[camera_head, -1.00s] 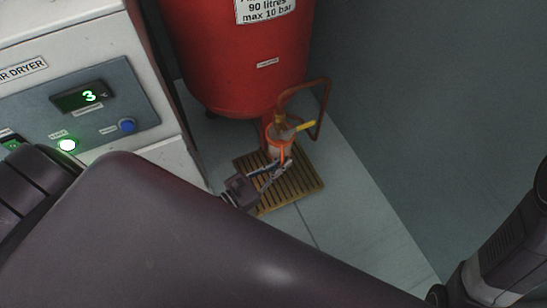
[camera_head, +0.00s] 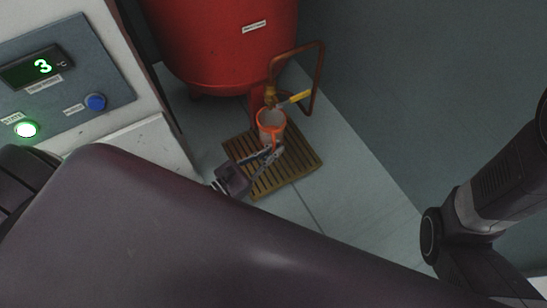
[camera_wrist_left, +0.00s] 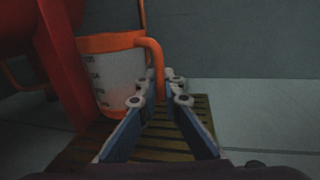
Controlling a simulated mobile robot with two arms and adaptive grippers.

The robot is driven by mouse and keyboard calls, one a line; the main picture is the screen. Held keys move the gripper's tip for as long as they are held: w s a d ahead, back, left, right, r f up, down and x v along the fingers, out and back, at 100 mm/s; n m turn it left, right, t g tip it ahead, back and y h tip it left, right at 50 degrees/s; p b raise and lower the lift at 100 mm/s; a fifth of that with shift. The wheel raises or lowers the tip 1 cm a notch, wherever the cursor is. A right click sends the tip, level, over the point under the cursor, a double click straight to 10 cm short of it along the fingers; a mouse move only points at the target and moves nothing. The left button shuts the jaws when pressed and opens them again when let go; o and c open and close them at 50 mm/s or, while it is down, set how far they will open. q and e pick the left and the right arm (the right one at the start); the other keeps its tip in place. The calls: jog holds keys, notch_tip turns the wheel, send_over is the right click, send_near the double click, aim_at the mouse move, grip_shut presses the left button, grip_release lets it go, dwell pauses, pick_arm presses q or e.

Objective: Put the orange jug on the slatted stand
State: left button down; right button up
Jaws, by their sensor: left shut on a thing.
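The orange jug (camera_head: 271,122) has an orange rim and handle and a pale body with measuring marks in the left wrist view (camera_wrist_left: 117,77). It looks upright, over the far part of the slatted stand (camera_head: 300,166). I cannot tell whether its base touches the slats. The brown stand lies on the floor and also shows in the left wrist view (camera_wrist_left: 165,150). My left gripper (camera_head: 274,152) is shut on the jug's handle, from the near side; its fingertips (camera_wrist_left: 171,80) meet there. My right gripper is not in view; only part of that arm shows.
A red tank (camera_head: 225,45) stands behind the stand. A copper pipe (camera_head: 323,75) with a yellow-levered valve (camera_head: 296,98) rises close behind the jug. The white dryer cabinet (camera_head: 140,140) is at left, a grey wall (camera_head: 400,100) at right. Floor right of the stand is clear.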

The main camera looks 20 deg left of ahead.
pick_arm(q)
jog(key=shift+f+b, duration=1.2)
jog(key=shift+f, duration=0.55)
jog(key=shift+f, duration=0.1)
jog(key=c, duration=2.1)
grip_release()
jog(key=p+v, duration=0.3)
jog(key=v, duration=0.8)
jog(key=shift+w, duration=0.1)
jog(key=shift+s+a+p, duration=0.3)
jog(key=shift+s, duration=0.15)
